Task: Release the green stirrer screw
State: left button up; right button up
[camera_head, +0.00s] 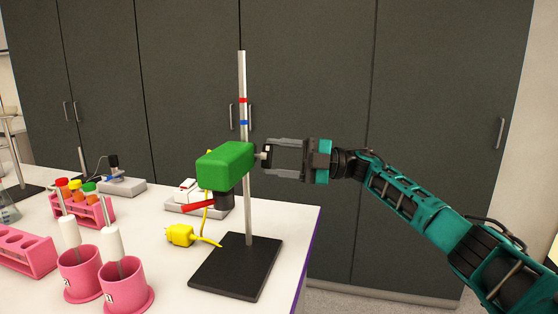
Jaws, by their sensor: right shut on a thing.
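The green stirrer (226,165) is fixed to an upright metal rod (242,95) with a red and a blue band. The rod stands on a flat black base (235,267). The stirrer's screw (265,153) sticks out to the right of the rod, small and grey. My right gripper (267,157) reaches in from the right, level with the screw, and is shut on it with its fingertips. The exact contact is too small to make out. My left gripper is not in view.
A yellow plug (180,235) with its cord lies left of the base. Pink holders (127,285) and a pink tube rack (97,211) stand on the white table's left. Small devices (123,187) stand behind. The table's right edge is close to the base; dark cabinets (310,60) are behind.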

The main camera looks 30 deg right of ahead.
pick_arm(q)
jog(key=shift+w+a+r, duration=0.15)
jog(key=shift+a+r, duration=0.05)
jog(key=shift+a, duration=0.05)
pick_arm(e)
jog(key=n, duration=0.1)
jog(key=n+h, duration=0.1)
jog(key=n+g, duration=0.1)
jog(key=n, duration=0.1)
jog(key=shift+r, duration=0.3)
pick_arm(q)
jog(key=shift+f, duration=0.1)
pick_arm(e)
jog(key=o, duration=1)
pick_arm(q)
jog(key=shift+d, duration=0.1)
pick_arm(e)
jog(key=shift+o, duration=0.2)
jog(key=shift+f, duration=0.1)
pick_arm(q)
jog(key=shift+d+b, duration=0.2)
jog(key=shift+b, duration=0.15)
pick_arm(e)
jog(key=v, duration=1.3)
jog(key=shift+r, duration=0.3)
